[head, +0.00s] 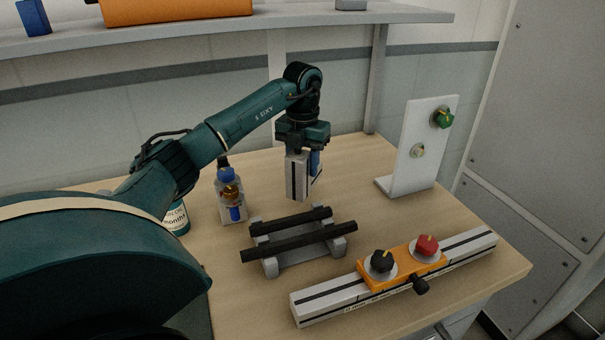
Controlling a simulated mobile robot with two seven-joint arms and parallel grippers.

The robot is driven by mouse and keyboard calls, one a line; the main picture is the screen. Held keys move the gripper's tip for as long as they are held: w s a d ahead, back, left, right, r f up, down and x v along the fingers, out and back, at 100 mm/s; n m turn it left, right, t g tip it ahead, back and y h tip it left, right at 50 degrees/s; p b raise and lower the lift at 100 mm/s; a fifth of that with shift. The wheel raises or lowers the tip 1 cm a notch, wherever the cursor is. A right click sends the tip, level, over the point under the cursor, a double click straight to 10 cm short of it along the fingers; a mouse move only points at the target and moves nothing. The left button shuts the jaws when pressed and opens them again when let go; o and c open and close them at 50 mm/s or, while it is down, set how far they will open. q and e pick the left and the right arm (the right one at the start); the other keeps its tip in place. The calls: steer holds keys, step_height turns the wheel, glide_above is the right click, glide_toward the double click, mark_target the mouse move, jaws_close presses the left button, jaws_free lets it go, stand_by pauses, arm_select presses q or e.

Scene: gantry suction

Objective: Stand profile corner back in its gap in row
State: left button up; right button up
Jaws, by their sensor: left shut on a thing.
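My left gripper (302,148) points down over the back middle of the table. It is shut on a silver-grey profile piece with a dark slot, the profile corner (296,178), which hangs upright below the fingers. I cannot tell whether its lower end touches the table. A blue item (315,163) shows just behind and to the right of it, partly hidden. No clear row or gap can be made out behind the held piece. My right gripper is not in view.
A grey rack with two black bars (300,240) stands in front of the gripper. A silver rail (470,248) with an orange carriage (403,262) lies front right. A white bracket (418,150) stands right. A bottle (231,195) and a can (177,218) stand left. A shelf (290,22) runs above.

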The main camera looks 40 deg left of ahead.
arm_select(q)
steer(key=shift+f, duration=1.7)
steer(key=shift+f, duration=0.15)
steer(key=o, duration=1.4)
steer(key=shift+c, duration=0.2)
step_height(320, 180, up, 8)
steer(key=shift+d+f, duration=0.1)
steer(key=shift+s+f, duration=0.1)
